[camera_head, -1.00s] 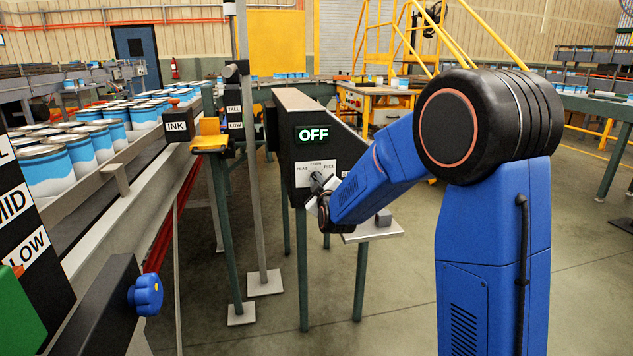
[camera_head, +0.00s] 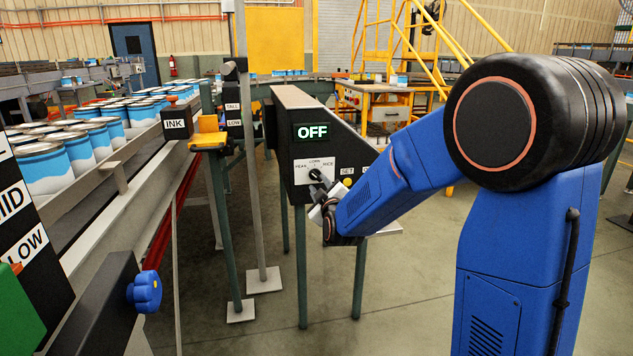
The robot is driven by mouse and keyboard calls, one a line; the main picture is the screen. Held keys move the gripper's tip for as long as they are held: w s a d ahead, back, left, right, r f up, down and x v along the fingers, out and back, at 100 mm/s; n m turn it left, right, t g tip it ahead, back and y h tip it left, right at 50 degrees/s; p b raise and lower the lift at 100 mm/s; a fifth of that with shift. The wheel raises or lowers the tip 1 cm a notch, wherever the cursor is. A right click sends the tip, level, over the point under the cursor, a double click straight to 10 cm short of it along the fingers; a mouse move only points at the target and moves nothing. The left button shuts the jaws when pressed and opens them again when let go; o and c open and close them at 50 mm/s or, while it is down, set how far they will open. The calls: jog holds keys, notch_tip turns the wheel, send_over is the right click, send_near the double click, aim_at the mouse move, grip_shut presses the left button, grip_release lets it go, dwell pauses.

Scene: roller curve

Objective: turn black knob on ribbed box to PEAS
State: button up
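The dark box (camera_head: 290,166) stands on green legs, with a lit green OFF display (camera_head: 312,131) on its face. Below the display is a white dial plate (camera_head: 302,165) labelled PEAS at left, CORN at top and RICE at right. The black knob (camera_head: 315,175) shows at the plate's lower middle; which label it points to is too small to tell. My gripper (camera_head: 319,196) is just below and in front of the knob, small and partly hidden by my blue arm. I cannot tell whether its fingers touch the knob or are open.
A yellow button (camera_head: 347,182) under a SET label sits right of the dial, near my arm. A blue knob (camera_head: 146,292) is at the lower left. Blue-and-white cans (camera_head: 76,148) line the conveyor at left. An INK sign (camera_head: 177,124) and yellow bracket (camera_head: 209,139) stand between.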

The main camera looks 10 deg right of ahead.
jog(key=s, duration=1)
jog(key=shift+s, duration=0.4)
jog(key=s+d+f+m+g, duration=0.2)
jog(key=s+m+g, duration=0.1)
jog(key=s, duration=0.9)
jog(key=s+d+f+m+g, duration=0.2)
jog(key=s+g, duration=0.3)
jog(key=s, duration=0.8)
jog(key=s+d+f+m+g, duration=0.2)
jog(key=s+d+m+g, duration=0.1)
jog(key=s, duration=1)
jog(key=shift+s+d+f+m+g, duration=0.2)
jog(key=shift+d+f+m+g, duration=0.3)
jog(key=shift+g, duration=0.6)
jog(key=shift+a+r, duration=0.15)
jog(key=shift+c, duration=0.7)
